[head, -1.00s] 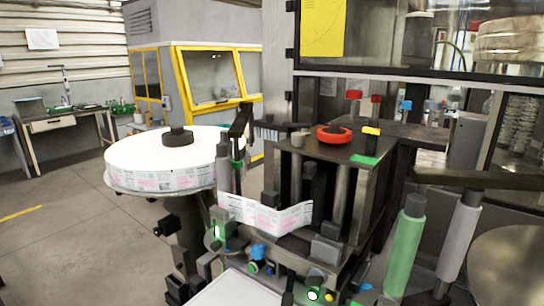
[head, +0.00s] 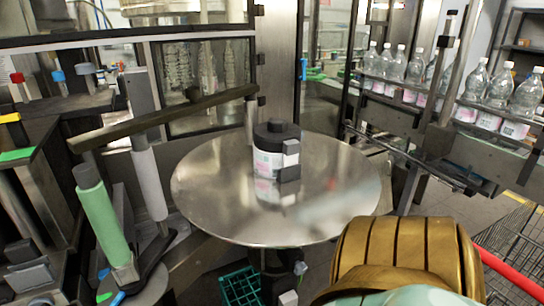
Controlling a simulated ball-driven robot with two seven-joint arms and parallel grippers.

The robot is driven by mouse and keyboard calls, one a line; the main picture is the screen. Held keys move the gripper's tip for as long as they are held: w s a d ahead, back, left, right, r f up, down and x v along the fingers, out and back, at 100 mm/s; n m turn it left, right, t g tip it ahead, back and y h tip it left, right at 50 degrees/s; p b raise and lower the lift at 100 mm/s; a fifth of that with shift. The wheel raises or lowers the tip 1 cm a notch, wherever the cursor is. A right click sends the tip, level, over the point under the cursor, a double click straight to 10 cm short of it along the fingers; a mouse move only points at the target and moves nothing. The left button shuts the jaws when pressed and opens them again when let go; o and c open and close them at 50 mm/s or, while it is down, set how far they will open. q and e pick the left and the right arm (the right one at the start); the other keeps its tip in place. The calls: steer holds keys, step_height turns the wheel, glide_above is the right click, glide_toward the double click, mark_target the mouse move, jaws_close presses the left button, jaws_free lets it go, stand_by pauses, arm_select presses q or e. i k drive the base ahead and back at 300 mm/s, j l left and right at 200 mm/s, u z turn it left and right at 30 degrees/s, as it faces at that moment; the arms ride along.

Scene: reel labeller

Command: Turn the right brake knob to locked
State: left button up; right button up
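A round steel reel disc (head: 215,205) lies flat in the middle of the head view, with nearly all of its surface bare. A grey block sits at the hub's right side. I cannot tell which part is the right brake knob or whether it is locked. A gold-banded, mint-coloured link of my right arm fills the lower right, in front of the disc's near edge. Neither gripper is in view.
A green roller (head: 103,215) and a pale roller (head: 149,182) stand left of the disc, under a dark bar (head: 165,115). Several clear bottles (head: 488,92) line a conveyor at the upper right. A green crate (head: 240,288) is below the disc.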

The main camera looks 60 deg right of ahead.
mark_target(300, 267)
steer(key=z, duration=2.15)
